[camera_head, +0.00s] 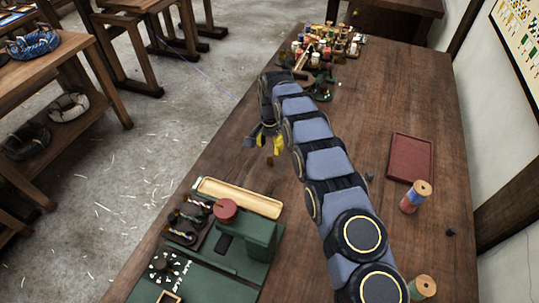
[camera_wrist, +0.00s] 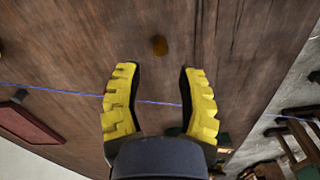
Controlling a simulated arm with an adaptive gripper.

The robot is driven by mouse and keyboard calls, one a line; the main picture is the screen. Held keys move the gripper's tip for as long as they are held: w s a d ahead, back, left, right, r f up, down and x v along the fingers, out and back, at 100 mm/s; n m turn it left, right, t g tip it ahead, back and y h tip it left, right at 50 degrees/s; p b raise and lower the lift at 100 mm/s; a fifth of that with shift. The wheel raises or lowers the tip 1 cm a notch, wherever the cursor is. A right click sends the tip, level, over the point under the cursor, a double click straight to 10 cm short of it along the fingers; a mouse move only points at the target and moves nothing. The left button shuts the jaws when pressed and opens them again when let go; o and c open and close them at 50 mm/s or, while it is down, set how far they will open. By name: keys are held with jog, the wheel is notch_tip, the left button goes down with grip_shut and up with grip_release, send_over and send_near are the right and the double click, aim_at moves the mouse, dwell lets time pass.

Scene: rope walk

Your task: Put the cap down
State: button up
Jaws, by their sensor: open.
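A small brown piece, which looks like the cap (camera_head: 269,161), shows just below my gripper's fingertips in the head view, against the bare wood of the table. In the wrist view the cap (camera_wrist: 159,46) is a small amber-brown shape beyond the fingertips, with a gap between it and both fingers. It appears to rest on the table (camera_head: 250,170). My gripper (camera_wrist: 157,75) is open, with its two yellow-padded fingers apart and nothing between them but a thin blue line crossing the view. In the head view my gripper (camera_head: 268,142) hangs near the table's left edge.
A wooden tray (camera_head: 240,197) and a green unit with a red knob (camera_head: 225,209) stand at the front left. A dark red tray (camera_head: 410,158) and a thread spool (camera_head: 415,196) lie at right. Several small bottles (camera_head: 325,45) crowd the far end. Wood around the cap is clear.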

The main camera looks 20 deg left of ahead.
aim_at(270, 159)
notch_tip(270, 159, up, 6)
jog(key=shift+f, duration=0.1)
jog(key=s+d+r, duration=0.5)
jog(key=d+r, duration=0.3)
jog(key=d, duration=0.2)
jog(key=s+d+r, duration=0.4)
jog(key=d+r, duration=0.5)
jog(key=d, duration=0.2)
jog(key=s+d+n, duration=0.1)
jog(key=s+d, duration=0.2)
jog(key=s, duration=0.6)
jog(key=s+d+n+g, duration=0.1)
jog(key=s+d, duration=0.2)
jog(key=s, duration=0.7)
jog(key=s+d+r+n, duration=0.1)
jog(key=s+d, duration=0.3)
jog(key=s, duration=0.5)
jog(key=shift+s+g, duration=0.25)
jog(key=shift+g, duration=0.05)
